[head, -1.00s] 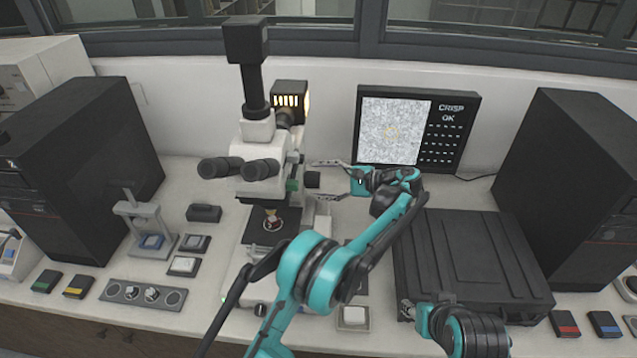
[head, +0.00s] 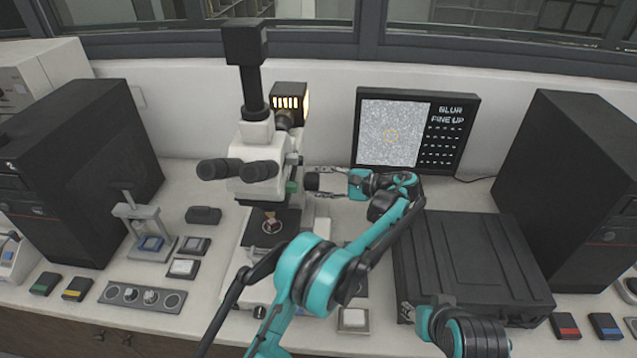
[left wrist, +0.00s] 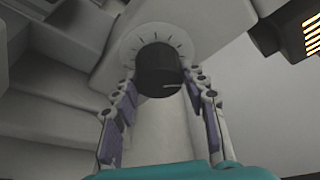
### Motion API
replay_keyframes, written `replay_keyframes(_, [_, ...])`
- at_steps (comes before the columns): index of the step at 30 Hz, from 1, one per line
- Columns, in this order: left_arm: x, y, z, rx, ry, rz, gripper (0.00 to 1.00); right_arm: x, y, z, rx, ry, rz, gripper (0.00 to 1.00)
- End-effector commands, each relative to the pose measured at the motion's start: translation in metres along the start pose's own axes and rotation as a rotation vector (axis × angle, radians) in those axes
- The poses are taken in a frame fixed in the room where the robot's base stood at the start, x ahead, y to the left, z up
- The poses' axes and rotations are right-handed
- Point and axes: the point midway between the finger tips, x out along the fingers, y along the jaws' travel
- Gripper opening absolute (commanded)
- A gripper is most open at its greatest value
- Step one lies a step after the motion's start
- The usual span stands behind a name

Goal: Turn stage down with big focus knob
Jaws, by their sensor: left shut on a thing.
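The microscope (head: 258,160) stands at centre left, with a black knob (head: 312,181) on its right side. My left gripper (head: 322,182) reaches this knob from the right and is shut on it. The stage (head: 285,222) holds a small sample (head: 271,224). My right gripper (head: 408,311) is at the lower right, away from the microscope; its jaws are too small to read.
The monitor (head: 415,130) reads "BLUR FINE UP" beside a grainy picture with a yellow ring. A black case (head: 470,260) lies right of my left arm. A small press (head: 145,225) and a knob panel (head: 143,295) stand to the left.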

Motion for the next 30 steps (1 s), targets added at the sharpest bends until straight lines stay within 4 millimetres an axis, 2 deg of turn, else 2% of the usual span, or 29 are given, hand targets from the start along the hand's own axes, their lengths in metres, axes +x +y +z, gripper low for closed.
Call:
replay_keyframes(18, [0.0,0.001,0.0,-0.395,0.01,-0.15,0.14,0.01,0.0,0.007,0.0,0.0,0.0,0.4])
replay_keyframes(30, [0.0,0.0,0.0,-0.493,0.013,-0.187,0.14,0.012,0.0,0.008,0.0,0.0,0.0,0.4])
